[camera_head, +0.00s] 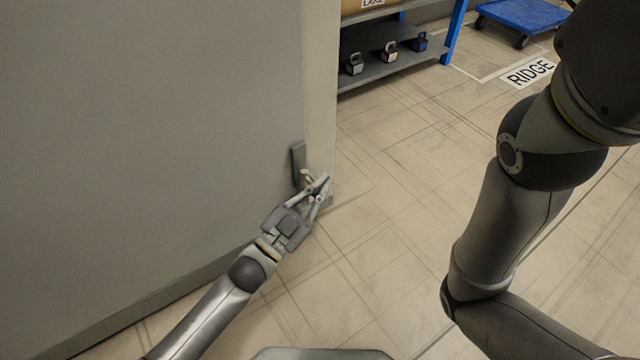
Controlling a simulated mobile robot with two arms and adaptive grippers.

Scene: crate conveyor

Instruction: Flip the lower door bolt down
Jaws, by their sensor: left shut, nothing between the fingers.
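The lower door bolt (299,160) is a dark grey plate low on the grey door (180,130), close to its right edge. My left gripper (325,182) is at the lower end of the bolt, by the door's bottom corner. Its fingers are shut with nothing between them. The gripper covers the lower part of the bolt, so I cannot tell the lever's position or whether the fingers touch it. My right arm (510,220) runs down the right side of the picture; its gripper is out of view.
A shelf (390,68) with several padlock-like objects (390,52) stands behind the door's edge. A blue cart (522,14) is at the far right top, near a floor sign reading RIDGE (530,72). The tiled floor (400,190) right of the door is clear.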

